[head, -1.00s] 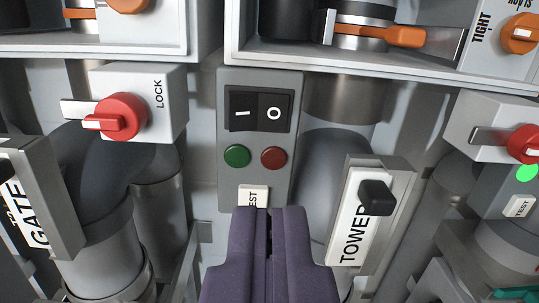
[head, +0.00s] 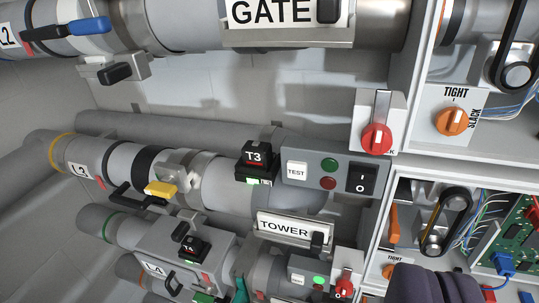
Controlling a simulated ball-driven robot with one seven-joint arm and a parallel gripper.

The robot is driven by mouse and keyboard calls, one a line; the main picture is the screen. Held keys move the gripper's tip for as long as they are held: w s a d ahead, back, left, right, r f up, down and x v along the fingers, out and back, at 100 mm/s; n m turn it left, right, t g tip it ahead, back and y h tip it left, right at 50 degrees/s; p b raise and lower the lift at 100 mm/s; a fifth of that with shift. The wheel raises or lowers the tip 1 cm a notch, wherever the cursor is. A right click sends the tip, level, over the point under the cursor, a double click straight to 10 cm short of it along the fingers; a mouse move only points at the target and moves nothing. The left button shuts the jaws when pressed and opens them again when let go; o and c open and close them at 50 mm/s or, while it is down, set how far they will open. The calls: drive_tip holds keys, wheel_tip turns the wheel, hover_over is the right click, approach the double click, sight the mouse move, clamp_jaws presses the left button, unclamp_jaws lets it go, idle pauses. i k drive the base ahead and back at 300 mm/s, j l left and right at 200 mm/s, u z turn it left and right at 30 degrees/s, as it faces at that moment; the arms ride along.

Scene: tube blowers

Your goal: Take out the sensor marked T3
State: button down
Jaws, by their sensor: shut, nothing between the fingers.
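The sensor marked T3 (head: 255,157) is a small black block with a red line under its white label. It sits upright on the grey pipe (head: 215,185) near the middle of the view, with a small green light or mark at its base. My gripper (head: 435,276) is a dark purple shape at the lower right edge, partly cut off by the frame. It is shut and empty, well apart from T3, below and to the right of it in the picture.
A switch panel (head: 328,172) with a TEST button, green and red buttons stands just right of T3. A yellow lever (head: 160,189) is to its left. A similar black sensor, T4 (head: 193,248), sits on the pipe below. The TOWER plate (head: 290,229) and open cabinets (head: 399,215) are nearby.

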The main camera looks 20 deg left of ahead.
sight(258, 154)
drive_tip(key=u, duration=0.55)
drive_tip(key=i+l+u, duration=0.15)
drive_tip(key=l+u, duration=1.1)
drive_tip(key=l, duration=0.2)
drive_tip(key=i+l, duration=0.1)
drive_tip(key=l, duration=0.2)
drive_tip(key=i+l, duration=0.1)
drive_tip(key=l, duration=0.2)
drive_tip(key=i+l, duration=0.1)
drive_tip(key=l, duration=0.2)
